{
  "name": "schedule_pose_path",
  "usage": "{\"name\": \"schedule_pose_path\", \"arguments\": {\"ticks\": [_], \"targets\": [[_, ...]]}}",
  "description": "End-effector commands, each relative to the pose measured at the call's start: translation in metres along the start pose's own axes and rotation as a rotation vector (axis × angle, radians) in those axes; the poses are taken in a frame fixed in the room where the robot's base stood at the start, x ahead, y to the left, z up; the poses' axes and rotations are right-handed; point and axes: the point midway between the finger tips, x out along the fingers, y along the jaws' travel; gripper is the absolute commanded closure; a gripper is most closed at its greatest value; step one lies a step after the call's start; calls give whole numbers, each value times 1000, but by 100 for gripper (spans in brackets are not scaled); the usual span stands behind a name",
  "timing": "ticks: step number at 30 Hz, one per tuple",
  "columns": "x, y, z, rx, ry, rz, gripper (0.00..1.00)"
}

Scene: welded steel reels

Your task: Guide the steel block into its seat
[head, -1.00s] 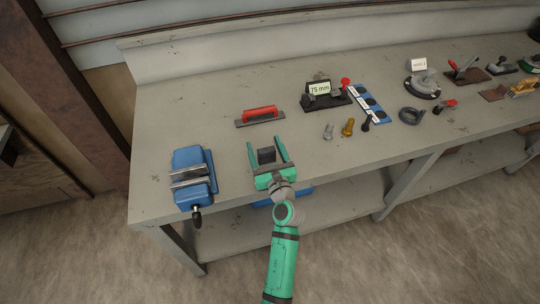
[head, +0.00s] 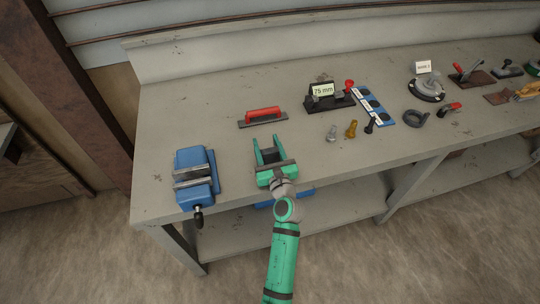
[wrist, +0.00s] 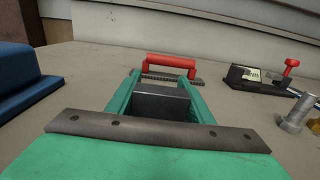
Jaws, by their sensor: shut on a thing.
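The steel block (head: 270,155) is a dark grey block between the two green fingers of my gripper (head: 268,140). The wrist view shows the block (wrist: 160,103) filling the gap between the fingers, with a finger against each side, so my gripper (wrist: 160,76) is shut on it. The block is at the bench top near the front edge; I cannot tell whether it touches the bench. The block's lower part is hidden by the gripper's grey bar and body. I cannot make out a seat for it in these views.
A blue vise (head: 195,178) stands close to the left. A red-handled trowel (head: 263,117) lies just beyond the fingertips. Bolts (head: 351,129), a black stand marked 75 mm (head: 326,100) and a blue strip (head: 375,105) lie to the right. The bench (head: 225,95) is clear behind the trowel.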

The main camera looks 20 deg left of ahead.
Motion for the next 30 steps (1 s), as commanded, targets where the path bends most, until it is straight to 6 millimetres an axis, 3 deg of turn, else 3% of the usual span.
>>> {"name": "schedule_pose_path", "arguments": {"ticks": [30], "targets": [[0,-2,14,0,-4,-3,80]]}}
